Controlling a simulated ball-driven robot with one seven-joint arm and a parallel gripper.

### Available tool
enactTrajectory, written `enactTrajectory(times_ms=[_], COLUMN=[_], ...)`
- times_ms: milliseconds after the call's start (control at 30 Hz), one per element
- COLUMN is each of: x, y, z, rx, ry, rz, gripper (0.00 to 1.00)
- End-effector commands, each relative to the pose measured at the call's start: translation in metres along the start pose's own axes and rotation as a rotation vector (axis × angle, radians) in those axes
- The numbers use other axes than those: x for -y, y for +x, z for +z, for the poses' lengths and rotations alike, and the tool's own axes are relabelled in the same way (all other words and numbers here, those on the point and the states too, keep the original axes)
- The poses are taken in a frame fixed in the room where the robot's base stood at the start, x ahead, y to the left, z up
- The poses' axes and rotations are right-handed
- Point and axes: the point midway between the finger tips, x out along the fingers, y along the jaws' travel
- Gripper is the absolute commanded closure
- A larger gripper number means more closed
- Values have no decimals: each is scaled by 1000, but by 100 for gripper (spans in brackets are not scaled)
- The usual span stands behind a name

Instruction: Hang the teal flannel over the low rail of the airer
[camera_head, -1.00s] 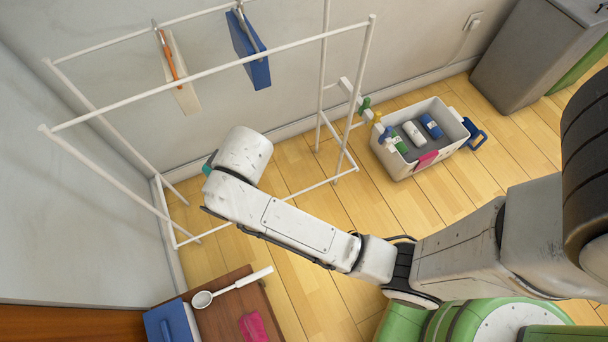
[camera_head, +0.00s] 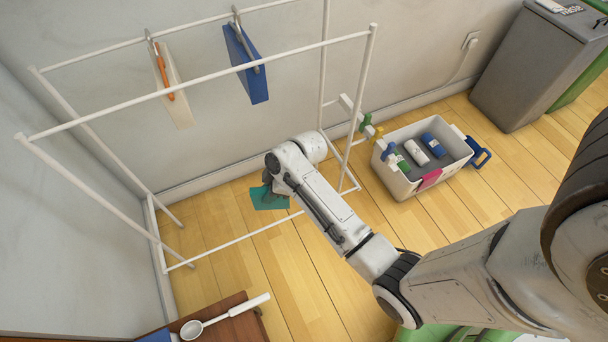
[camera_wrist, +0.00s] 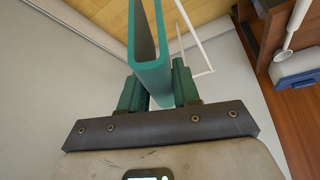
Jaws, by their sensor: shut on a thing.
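The teal flannel (camera_head: 266,199) hangs from my gripper inside the airer's frame, above the floor in the head view. In the wrist view the flannel (camera_wrist: 151,77) is folded into a narrow U, and my gripper (camera_wrist: 158,88) is shut on it with a finger on each side. The airer (camera_head: 200,86) is a white rod frame. Its low front rail (camera_head: 215,247) runs just below the flannel in the head picture, and they look apart. White rods (camera_wrist: 196,45) pass right of the flannel in the wrist view. My wrist hides part of the flannel and fingers in the head view.
A white crate (camera_head: 407,184) with bottles stands right of the airer. A ladle (camera_head: 222,318) lies on a wooden surface at bottom left. Floor inside the airer looks clear.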

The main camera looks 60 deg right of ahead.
Motion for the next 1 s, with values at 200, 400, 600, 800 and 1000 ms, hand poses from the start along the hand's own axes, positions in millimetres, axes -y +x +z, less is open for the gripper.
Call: enactTrajectory(times_ms=[200, 400, 600, 800, 1000], x=[-16, -16, -14, -14, -14], y=[-30, -40, -40, -39, -37], z=[47, 77, 87, 88, 89], rx=[1, 1, 2, 3, -6], ry=[-191, -306, -342, -344, -342], rz=[-112, -168, -184, -184, -186], gripper=[100, 100, 100, 100, 100])
